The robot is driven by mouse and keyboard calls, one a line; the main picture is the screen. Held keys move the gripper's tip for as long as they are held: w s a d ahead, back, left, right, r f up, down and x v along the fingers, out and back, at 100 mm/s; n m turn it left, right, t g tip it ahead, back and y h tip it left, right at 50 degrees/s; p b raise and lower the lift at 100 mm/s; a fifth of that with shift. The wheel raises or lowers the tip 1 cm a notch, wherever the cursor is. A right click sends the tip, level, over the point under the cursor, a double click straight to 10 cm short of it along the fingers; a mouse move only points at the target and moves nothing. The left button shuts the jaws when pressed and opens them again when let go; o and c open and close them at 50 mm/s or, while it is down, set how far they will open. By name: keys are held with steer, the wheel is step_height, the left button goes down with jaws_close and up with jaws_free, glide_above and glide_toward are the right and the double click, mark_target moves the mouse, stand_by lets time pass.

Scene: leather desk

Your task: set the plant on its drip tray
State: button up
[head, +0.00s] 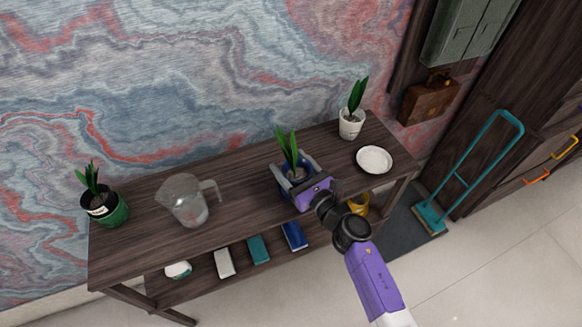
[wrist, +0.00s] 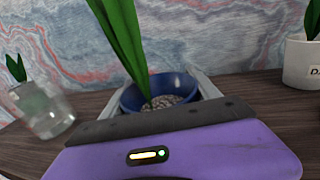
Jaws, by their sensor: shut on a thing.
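A plant in a blue pot (head: 283,184) with upright green leaves (head: 289,150) stands at the middle of the dark wooden desk. My purple gripper (head: 295,180) is shut on the blue pot, one finger on each side. In the wrist view the blue pot (wrist: 158,92) sits between the fingers, with gravel inside; its lower part is hidden by my gripper. I cannot tell whether the pot touches the desk. A round white dish (head: 374,160), which looks like the drip tray, lies empty near the desk's right end.
A plant in a white pot (head: 351,124) stands behind the dish, close to it. A clear jug (head: 187,202) and a plant in a green pot (head: 108,209) stand to the left. Bare desk lies between the blue pot and the dish.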

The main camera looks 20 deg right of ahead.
steer(key=shift+f, duration=0.1)
steer(key=o, duration=2)
steer(key=shift+r, duration=0.2)
steer(key=s, duration=0.3)
steer(key=s+d+b, duration=0.1)
steer(key=s, duration=0.3)
steer(key=s+d, duration=0.1)
steer(key=s, duration=0.2)
steer(key=shift+s+f, duration=0.15)
steer(key=shift+s, duration=0.1)
steer(key=shift+s+d, duration=0.2)
steer(key=shift+s, duration=0.45)
